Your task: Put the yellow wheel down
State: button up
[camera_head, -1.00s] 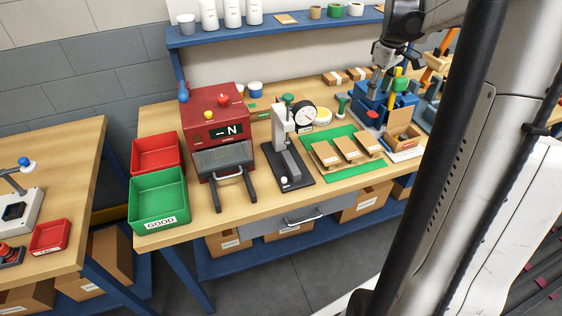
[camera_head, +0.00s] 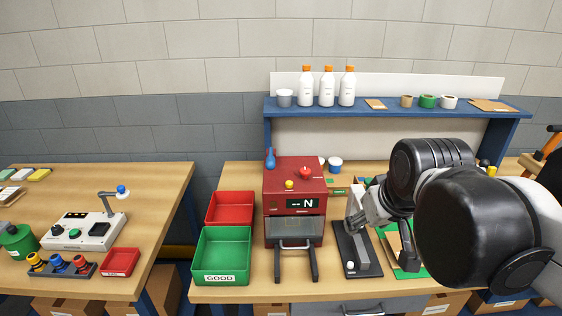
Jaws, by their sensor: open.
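A yellow round piece (camera_head: 36,259) sits beside a blue one and a red one on a dark strip at the front of the left bench. I cannot tell for sure that it is the yellow wheel. My gripper (camera_head: 357,212) shows only partly, near the grey press on the middle bench, well to the right of that strip. My large black wrist and arm hide much of it. It is open, and I make out no wheel in it.
The red machine with an "N" display (camera_head: 295,203), the red bin (camera_head: 230,207) and the green GOOD bin (camera_head: 221,248) stand left of my gripper. A control box (camera_head: 86,232) and a small red tray (camera_head: 119,262) are on the left bench. A gap separates the benches.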

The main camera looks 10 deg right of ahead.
jog(key=s+a+f+t, duration=0.1)
jog(key=s+a+f, duration=0.1)
jog(key=s+a, duration=0.2)
jog(key=shift+s+a+f+y, duration=0.15)
jog(key=shift+a+f+y, duration=0.15)
jog(key=shift+a+y, duration=0.1)
notch_tip(320, 180, down, 4)
jog(key=b, duration=0.3)
jog(key=shift+r+b, duration=0.15)
jog(key=shift+b, duration=0.2)
dwell(0.5)
